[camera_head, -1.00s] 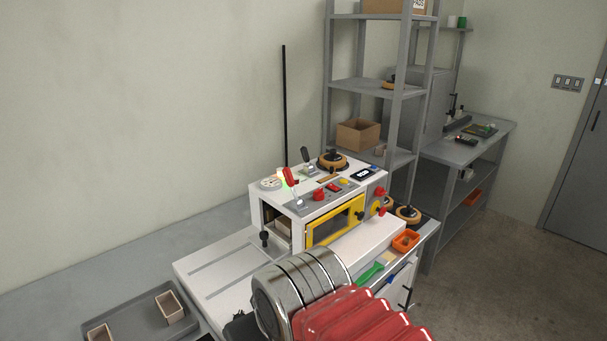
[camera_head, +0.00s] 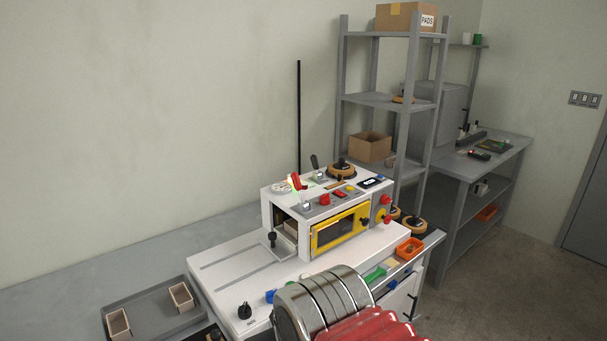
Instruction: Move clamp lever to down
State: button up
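The box former (camera_head: 281,251) is a white machine with a yellow-framed window on a white bench. Two levers stand up from its top. One has a red handle (camera_head: 296,182) at the front left, and the other has a dark handle (camera_head: 314,161) farther back. Both lean a little to the left. I cannot read which is the clamp lever. My gripper is not in view. Only my metal and red arm parts show at the bottom, in front of the bench and apart from both levers.
A grey tray (camera_head: 147,316) with two small boxes lies at the left. An orange bin (camera_head: 409,248) sits right of the machine. Grey shelving (camera_head: 391,103) stands behind it. A thin black pole (camera_head: 299,120) rises behind the machine. The left bench top is mostly clear.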

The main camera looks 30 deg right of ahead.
aim_at(295, 176)
jog(key=u, duration=1.25)
jog(key=i, duration=0.35)
jog(key=z, duration=0.05)
